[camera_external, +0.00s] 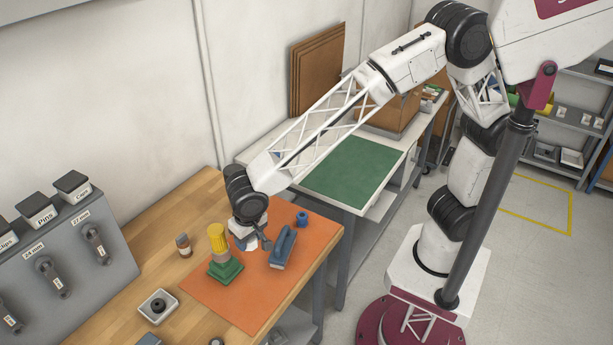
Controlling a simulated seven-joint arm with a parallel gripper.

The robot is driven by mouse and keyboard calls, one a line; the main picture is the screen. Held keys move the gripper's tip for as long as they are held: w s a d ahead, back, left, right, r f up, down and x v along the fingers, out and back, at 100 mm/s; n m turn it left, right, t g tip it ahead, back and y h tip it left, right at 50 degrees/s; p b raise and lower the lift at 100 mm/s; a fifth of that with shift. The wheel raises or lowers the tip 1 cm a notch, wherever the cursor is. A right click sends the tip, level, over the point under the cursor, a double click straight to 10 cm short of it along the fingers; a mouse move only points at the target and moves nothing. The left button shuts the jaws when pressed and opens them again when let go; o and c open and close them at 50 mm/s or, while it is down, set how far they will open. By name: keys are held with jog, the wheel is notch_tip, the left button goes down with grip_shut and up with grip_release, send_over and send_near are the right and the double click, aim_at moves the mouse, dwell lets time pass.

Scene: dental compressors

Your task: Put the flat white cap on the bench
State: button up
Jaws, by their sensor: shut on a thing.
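My gripper (253,245) is low over the orange mat (228,303) on the wooden bench (187,201), between a yellow cylinder and a blue block. It is shut on a small white piece (250,246), which looks like the flat white cap. Most of the piece is hidden by the gripper, and I cannot tell whether it touches the mat. The yellow cylinder (217,238) stands upright on a green base (226,269), just left of my gripper.
The blue block (282,250) and a small blue ring (301,218) are right of my gripper. A grey tool rack (78,262) borders the bench. The front mat is clear.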

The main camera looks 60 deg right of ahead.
jog(key=s+a+f+n, duration=0.2)
jog(key=s+a, duration=0.4)
jog(key=a, duration=0.6)
notch_tip(320, 180, down, 5)
jog(key=shift+s+d+r, duration=0.1)
jog(key=shift+s, duration=0.05)
send_over(189, 327)
jog(key=shift+s+f, duration=0.1)
jog(key=shift+f, duration=0.6)
jog(key=shift+f, duration=0.1)
jog(key=shift+f, duration=1.65)
jog(key=shift+f, duration=0.15)
